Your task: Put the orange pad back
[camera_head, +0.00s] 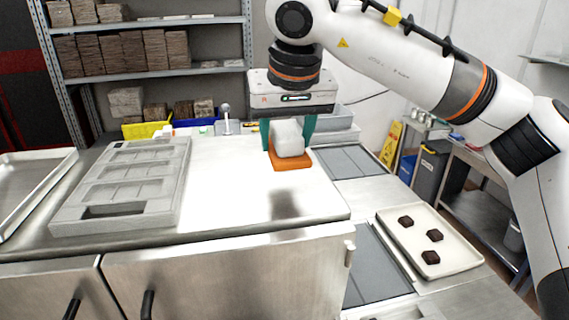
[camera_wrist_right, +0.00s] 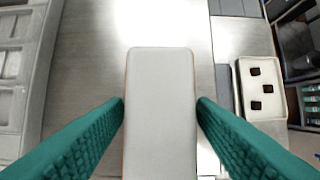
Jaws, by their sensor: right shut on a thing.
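The orange pad (camera_head: 291,163) has a flat orange base with a pale grey block on top. My right gripper (camera_head: 289,138) is shut on the grey block, one green finger on each side, with the orange base below the fingers. The pad is over the right part of the steel worktop; a dark patch shows on the worktop in front of it. In the right wrist view the pad's grey top (camera_wrist_right: 160,110) lies between the green fingers (camera_wrist_right: 160,105), with a thin orange edge showing. My left gripper is not in view.
A grey mould (camera_head: 125,185) with rectangular recesses lies on the worktop (camera_head: 230,205) to the left. A pale tray (camera_head: 450,262) with several dark pieces stands lower right. Yellow (camera_head: 146,130) and blue bins stand behind. The worktop's middle is clear.

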